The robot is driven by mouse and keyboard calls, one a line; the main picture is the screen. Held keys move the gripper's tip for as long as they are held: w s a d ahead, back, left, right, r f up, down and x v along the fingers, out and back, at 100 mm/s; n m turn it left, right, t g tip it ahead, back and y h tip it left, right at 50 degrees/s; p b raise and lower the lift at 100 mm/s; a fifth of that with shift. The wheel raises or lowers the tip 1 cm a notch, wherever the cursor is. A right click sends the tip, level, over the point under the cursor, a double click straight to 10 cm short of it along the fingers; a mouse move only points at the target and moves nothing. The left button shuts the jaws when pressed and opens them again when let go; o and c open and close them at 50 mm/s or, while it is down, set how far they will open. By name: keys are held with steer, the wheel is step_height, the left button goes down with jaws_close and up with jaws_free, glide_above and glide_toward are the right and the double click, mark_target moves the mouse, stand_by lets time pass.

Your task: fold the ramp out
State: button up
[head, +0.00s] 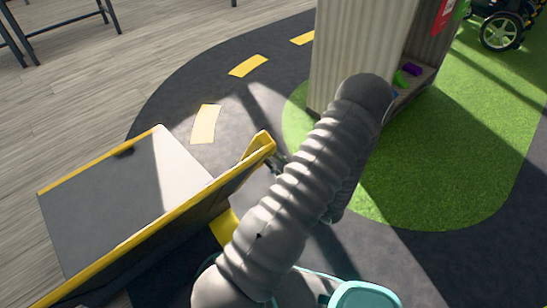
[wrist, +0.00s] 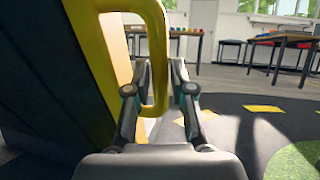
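The ramp (head: 115,195) is a dark grey board with yellow edges at the left of the head view. A tilted panel with a yellow rim (head: 190,215) stands up along its near side. A yellow loop handle (head: 262,142) sits at that panel's upper right end; the handle also shows large in the wrist view (wrist: 160,62). My gripper (wrist: 160,75) has one finger on each side of the handle's outer bar and appears closed on it. In the head view my arm hides most of the gripper.
A pale ribbed cabinet (head: 355,45) with an open side holding small coloured things stands behind my arm. Green turf (head: 450,160) lies to the right. The dark track with yellow dashes (head: 248,66) is clear beyond the ramp. Tables (wrist: 285,45) stand far back.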

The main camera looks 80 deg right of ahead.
steer(key=shift+o, duration=1.1)
steer(key=v, duration=1.2)
